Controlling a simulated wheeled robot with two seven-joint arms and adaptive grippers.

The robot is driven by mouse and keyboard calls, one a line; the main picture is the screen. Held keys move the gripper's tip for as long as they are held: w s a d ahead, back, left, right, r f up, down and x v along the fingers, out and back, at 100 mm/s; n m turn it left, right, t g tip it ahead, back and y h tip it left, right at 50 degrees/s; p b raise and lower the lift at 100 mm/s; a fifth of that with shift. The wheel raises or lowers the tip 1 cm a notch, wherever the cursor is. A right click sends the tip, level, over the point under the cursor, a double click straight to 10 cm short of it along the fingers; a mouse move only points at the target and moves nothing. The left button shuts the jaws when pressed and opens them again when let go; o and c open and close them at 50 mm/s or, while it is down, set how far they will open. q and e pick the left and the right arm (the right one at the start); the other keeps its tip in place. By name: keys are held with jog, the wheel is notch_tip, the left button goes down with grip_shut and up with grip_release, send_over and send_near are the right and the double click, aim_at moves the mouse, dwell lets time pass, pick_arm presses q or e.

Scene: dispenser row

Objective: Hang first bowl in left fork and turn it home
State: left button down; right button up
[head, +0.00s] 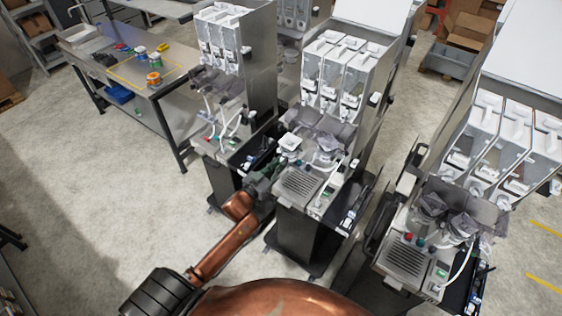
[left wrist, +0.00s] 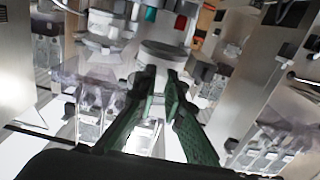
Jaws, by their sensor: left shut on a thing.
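My left gripper (head: 281,160) reaches up to the left front of the middle dispenser machine (head: 305,185). Its green fingers (left wrist: 161,78) are shut on a pale round piece, which I take to be the first bowl (head: 290,143). The bowl (left wrist: 163,52) shows just beyond the fingertips in the left wrist view. It is close to the machine's left side, under the clear covers; I cannot tell whether it touches the fork. The fork itself is too small and hidden to make out. My right gripper is not in view.
Another dispenser machine (head: 222,140) stands to the left and one (head: 410,260) to the right. A steel workbench (head: 95,52) with several small coloured jars stands at the back left. The floor (head: 90,190) at the left is clear.

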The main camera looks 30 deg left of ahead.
pick_arm(q)
jog(key=shift+w+d, duration=0.15)
jog(key=shift+w, duration=1.9)
jog(key=shift+w, duration=0.1)
jog(key=shift+w+b, duration=0.35)
jog(key=shift+w, duration=0.4)
jog(key=shift+w+d, duration=0.1)
jog(key=shift+w, duration=0.5)
jog(key=shift+w, duration=0.15)
jog(key=shift+w+b, duration=0.3)
jog(key=shift+w, duration=0.05)
jog(key=shift+w+d+b, duration=0.15)
jog(key=shift+w+b, duration=0.15)
jog(key=shift+w, duration=0.7)
